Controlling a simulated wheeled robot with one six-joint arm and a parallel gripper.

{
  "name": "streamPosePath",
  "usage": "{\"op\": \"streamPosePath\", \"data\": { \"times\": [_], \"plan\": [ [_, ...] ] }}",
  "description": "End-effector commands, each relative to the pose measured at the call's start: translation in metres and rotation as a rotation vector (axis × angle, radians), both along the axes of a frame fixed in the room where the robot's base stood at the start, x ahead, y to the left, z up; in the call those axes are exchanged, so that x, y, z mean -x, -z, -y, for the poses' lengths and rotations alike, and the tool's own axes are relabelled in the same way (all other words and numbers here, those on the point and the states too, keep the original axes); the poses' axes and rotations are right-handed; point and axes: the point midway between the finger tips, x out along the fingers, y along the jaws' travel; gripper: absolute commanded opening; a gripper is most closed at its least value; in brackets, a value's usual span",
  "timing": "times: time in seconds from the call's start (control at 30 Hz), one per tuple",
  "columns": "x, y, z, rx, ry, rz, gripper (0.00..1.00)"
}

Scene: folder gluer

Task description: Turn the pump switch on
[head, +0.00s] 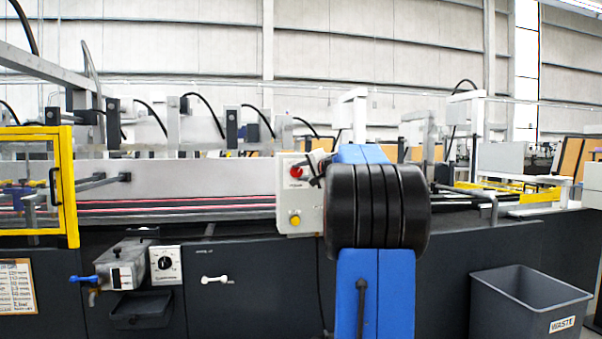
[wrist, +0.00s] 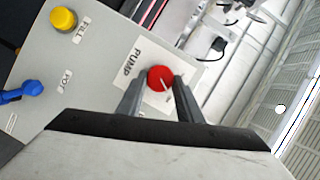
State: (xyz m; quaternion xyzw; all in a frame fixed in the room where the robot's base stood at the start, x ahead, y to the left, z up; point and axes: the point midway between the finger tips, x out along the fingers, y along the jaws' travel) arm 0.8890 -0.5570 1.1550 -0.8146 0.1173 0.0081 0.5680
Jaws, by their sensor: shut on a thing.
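The pump switch is a round red knob (wrist: 160,79) with a white line across its face, beside a PUMP label in the wrist view. It is mounted on a pale control box (head: 287,208). In the head view the red knob (head: 296,172) shows near the top of that box. My gripper (wrist: 158,86) has one grey finger on each side of the knob and is shut on it. In the head view my gripper (head: 316,170) is at the box, partly hidden by my own arm, which also covers the right part of the box.
A yellow button (wrist: 63,19) labelled FILL and a blue lever (wrist: 22,92) near a POT label share the panel. A yellow-framed guard (head: 66,190) stands at the left. A grey waste bin (head: 525,305) stands at the lower right.

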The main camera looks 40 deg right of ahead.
Motion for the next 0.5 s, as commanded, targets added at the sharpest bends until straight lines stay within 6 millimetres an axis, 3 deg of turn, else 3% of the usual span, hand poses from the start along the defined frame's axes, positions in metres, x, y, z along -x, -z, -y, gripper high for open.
{"op": "streamPosePath", "data": {
  "times": [0.5],
  "plan": [
    [0.0002, 0.0017, 0.0004, -0.053, 0.000, 0.030, 0.10]
  ]
}}
